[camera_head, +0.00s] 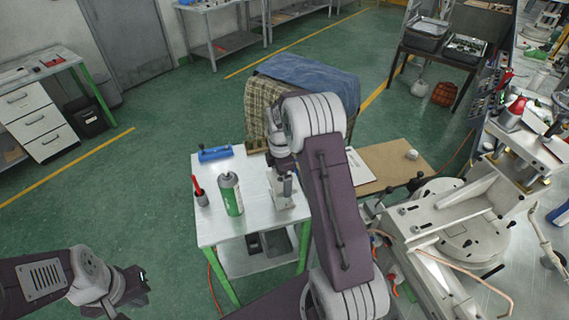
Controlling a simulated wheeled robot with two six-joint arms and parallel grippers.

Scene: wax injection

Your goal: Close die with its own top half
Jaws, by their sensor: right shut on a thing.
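My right gripper (284,186) points down over the right part of the small white table (225,181). It is shut on a small light grey piece (284,203), mostly hidden by the gripper and arm; I cannot tell for sure if this is a die half. A blue block-like item (215,153) with a small dark knob lies at the table's back left. I cannot tell if it is part of a die. My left gripper (132,289) is at the lower left, away from the table; its fingers are too dark to read.
A green and white spray can (231,194) and a red-handled tool in a holder (199,191) stand at the table's left. A brown board (398,164) adjoins on the right, beside the large grey machine (455,220). A cloth-covered item (315,75) stands behind.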

